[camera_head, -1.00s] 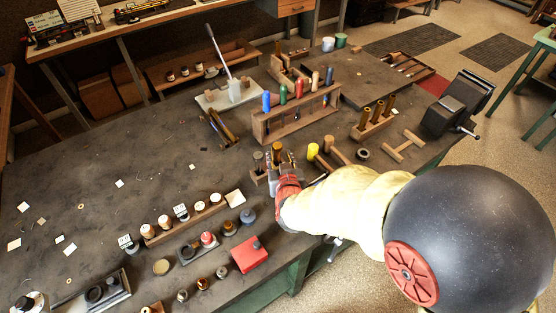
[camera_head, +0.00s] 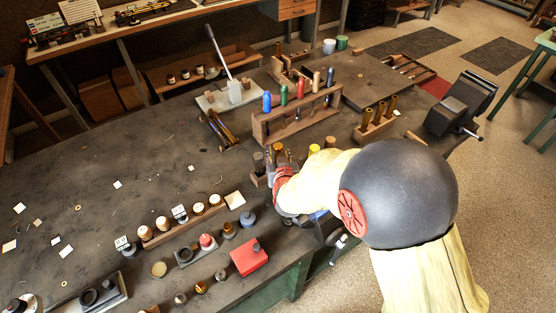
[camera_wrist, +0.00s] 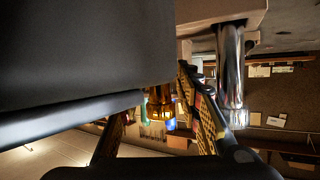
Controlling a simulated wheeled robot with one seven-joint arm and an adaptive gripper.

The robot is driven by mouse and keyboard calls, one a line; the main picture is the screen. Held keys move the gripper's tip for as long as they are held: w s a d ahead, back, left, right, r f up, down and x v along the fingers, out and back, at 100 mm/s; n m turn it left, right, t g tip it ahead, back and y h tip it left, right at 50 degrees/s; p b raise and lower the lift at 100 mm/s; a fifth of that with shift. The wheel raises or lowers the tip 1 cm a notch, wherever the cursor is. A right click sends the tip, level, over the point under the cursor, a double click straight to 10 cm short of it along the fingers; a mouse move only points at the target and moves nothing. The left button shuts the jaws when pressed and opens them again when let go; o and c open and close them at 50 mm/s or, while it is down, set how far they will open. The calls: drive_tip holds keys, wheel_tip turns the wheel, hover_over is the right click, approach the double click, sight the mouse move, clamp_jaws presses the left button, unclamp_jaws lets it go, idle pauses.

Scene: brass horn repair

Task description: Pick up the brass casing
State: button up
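A brass casing (camera_head: 278,148) shows at the tips of my gripper (camera_head: 280,157) in the head view, by a small wooden stand near the table's middle right. My arm and gripper hide most of it. In the wrist view, a shiny amber-brass piece (camera_wrist: 160,106) lies between the two dark perforated fingers of my gripper (camera_wrist: 155,122). Gaps show on both sides of it, so the fingers look open around or just before it. I cannot tell whether either finger touches it. Several more brass tubes (camera_head: 380,110) stand in a wooden block further right.
A wooden rack (camera_head: 290,122) with coloured-handled tools stands behind my gripper. A dark vise (camera_head: 458,105) is at the right table edge. A red box (camera_head: 249,257) and a row of small jars (camera_head: 181,225) lie toward the front.

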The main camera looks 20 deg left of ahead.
drive_tip(key=shift+c, duration=0.3)
drive_tip(key=c, duration=0.8)
clamp_jaws()
